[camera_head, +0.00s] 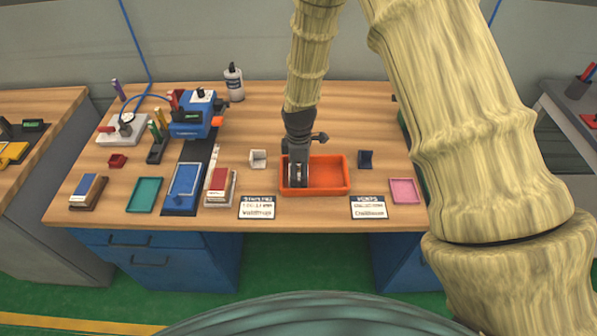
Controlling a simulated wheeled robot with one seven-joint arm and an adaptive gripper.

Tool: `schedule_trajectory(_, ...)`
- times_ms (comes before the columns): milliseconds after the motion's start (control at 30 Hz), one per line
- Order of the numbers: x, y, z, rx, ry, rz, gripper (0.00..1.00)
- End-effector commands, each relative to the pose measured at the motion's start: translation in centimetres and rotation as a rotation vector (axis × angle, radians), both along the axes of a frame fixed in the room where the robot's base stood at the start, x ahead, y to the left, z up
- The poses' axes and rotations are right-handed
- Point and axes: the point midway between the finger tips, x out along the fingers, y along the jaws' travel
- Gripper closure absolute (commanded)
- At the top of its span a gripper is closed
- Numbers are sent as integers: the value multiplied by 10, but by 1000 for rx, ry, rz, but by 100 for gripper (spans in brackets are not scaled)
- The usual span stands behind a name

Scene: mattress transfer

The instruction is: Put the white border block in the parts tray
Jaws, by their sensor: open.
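A small white block (258,158) sits on the wooden table, just left of an orange-red tray (338,190); it looks like the white border block. The orange-red tray is the only sizeable open tray in the middle of the table and appears to be the parts tray. My gripper (297,184) points down over the left part of this tray, right of the white block and apart from it. It is open and I see nothing held in it. My gripper and wrist hide part of the tray's left inside.
Two label cards (257,207) (368,207) lie in front. Left are a blue tray (184,186), a teal tray (147,194) and a blue machine (195,115). A bottle (234,84) stands behind.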

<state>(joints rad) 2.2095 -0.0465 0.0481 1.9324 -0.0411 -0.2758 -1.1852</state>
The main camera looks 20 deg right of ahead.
Motion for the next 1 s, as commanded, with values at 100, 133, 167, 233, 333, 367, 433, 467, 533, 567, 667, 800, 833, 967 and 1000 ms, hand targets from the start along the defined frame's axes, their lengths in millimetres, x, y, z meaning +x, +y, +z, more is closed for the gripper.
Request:
schedule_trajectory(100,0,0,11,1,-1,0,29)
schedule_trajectory(133,1,0,14,0,-2,1,29)
schedule_trajectory(167,0,0,18,0,-2,1,29)
schedule_trajectory(233,1,0,27,1,-2,1,29)
schedule_trajectory(333,1,0,39,1,-2,-1,29)
schedule_trajectory(367,0,0,42,0,-2,-1,29)
schedule_trajectory(433,1,0,51,0,-2,0,29)
schedule_trajectory(467,1,0,55,0,-2,0,29)
schedule_trajectory(533,0,0,64,-1,-2,1,29)
schedule_trajectory(567,1,0,68,0,-2,1,29)
schedule_trajectory(667,1,0,80,0,-2,-1,29)
schedule_trajectory(800,1,0,96,1,-1,0,29)
schedule_trajectory(833,0,0,98,1,-1,0,29)
schedule_trajectory(967,0,0,108,1,-1,1,29)
schedule_trajectory(1000,0,0,110,0,0,1,29)
